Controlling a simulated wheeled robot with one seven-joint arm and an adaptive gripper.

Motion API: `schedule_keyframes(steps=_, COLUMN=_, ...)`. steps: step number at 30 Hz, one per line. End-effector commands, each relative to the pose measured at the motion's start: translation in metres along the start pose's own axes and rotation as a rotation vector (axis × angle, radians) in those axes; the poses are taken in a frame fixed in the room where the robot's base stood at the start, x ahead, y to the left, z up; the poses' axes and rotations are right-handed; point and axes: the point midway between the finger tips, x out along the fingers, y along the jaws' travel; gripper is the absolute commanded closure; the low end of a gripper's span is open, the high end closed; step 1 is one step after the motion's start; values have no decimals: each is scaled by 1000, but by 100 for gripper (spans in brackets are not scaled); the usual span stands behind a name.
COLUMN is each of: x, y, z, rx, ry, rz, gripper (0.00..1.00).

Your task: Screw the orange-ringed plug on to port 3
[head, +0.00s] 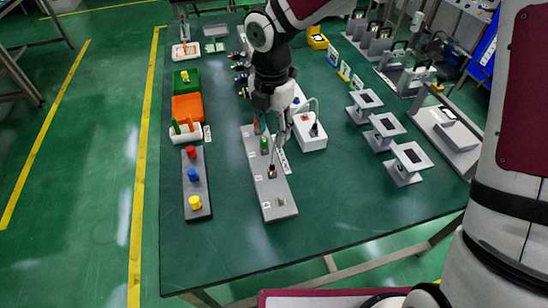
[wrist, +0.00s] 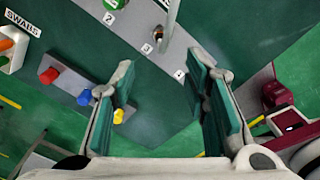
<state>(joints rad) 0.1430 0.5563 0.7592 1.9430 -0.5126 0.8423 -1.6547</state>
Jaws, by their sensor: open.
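A small plug with a brown-orange band (head: 272,171) stands at the third place of the grey port strip (head: 281,203). A thin grey lead or rod rises from it. In the wrist view its grey shaft (wrist: 171,20) stands beside the label 3, near the top edge. I cannot tell whether it is seated on the port. My gripper (head: 279,135) hangs above the strip. In the wrist view my gripper (wrist: 160,65) is open, with nothing between its fingers. A green plug (head: 264,145) sits at port 2; it also shows at the wrist view's top edge (wrist: 114,3).
A white box (head: 312,138) with a cable stands right of the strip. A dark block with red, blue and yellow knobs (head: 194,203) lies to its left. Bins (head: 186,106) stand farther left; grey stands (head: 408,160) are at right. The table's front is clear.

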Motion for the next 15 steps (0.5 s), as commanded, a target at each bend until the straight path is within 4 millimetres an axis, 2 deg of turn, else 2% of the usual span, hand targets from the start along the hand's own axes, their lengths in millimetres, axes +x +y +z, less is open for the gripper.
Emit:
schedule_keyframes(steps=5, x=14, y=1, z=-1, rx=-13, ry=5, rz=-1, gripper=58)
schedule_keyframes(steps=15, x=78, y=1, z=-1, rx=-11, ry=5, rz=-3, gripper=58)
